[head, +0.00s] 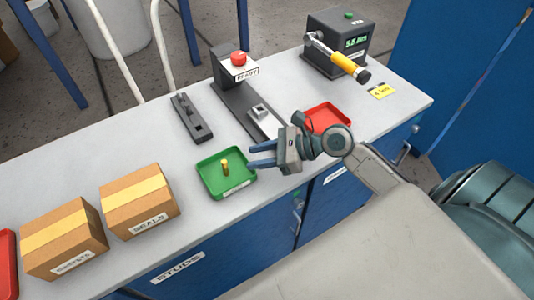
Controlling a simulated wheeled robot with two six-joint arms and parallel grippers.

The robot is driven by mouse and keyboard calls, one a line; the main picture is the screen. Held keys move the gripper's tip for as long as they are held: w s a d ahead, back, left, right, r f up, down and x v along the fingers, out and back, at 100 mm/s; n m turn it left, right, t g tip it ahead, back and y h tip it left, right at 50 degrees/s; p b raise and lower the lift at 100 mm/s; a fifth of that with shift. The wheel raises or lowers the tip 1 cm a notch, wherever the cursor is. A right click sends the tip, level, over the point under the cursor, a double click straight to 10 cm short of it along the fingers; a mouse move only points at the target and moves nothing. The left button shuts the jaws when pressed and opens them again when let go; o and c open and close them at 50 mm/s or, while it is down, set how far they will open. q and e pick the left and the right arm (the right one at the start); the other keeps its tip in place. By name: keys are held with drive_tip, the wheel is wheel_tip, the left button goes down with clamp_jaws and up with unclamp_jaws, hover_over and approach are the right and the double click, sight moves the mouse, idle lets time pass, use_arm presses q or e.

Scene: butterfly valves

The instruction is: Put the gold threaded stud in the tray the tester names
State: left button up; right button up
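The gold threaded stud (225,168) stands roughly upright in the green tray (211,187). My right gripper (252,156) is just right of the green tray, fingers pointing left toward the stud. Its two blue fingers are apart, with nothing between them. A red tray (327,111) lies behind my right wrist, which partly hides it. The dark tester box (325,60) at the back right has a lit green display (356,43), with text too small to read surely. My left gripper is out of view.
A stand with a red button (239,58) and a dark slotted bar (190,118) stand behind the green tray. Two cardboard boxes (138,201) (62,240) and another red tray (8,268) are at left. A yellow-handled tool (343,62) leans from the tester beside a yellow tag (381,91).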

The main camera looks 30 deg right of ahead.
drive_tip(key=shift+v, duration=1.05)
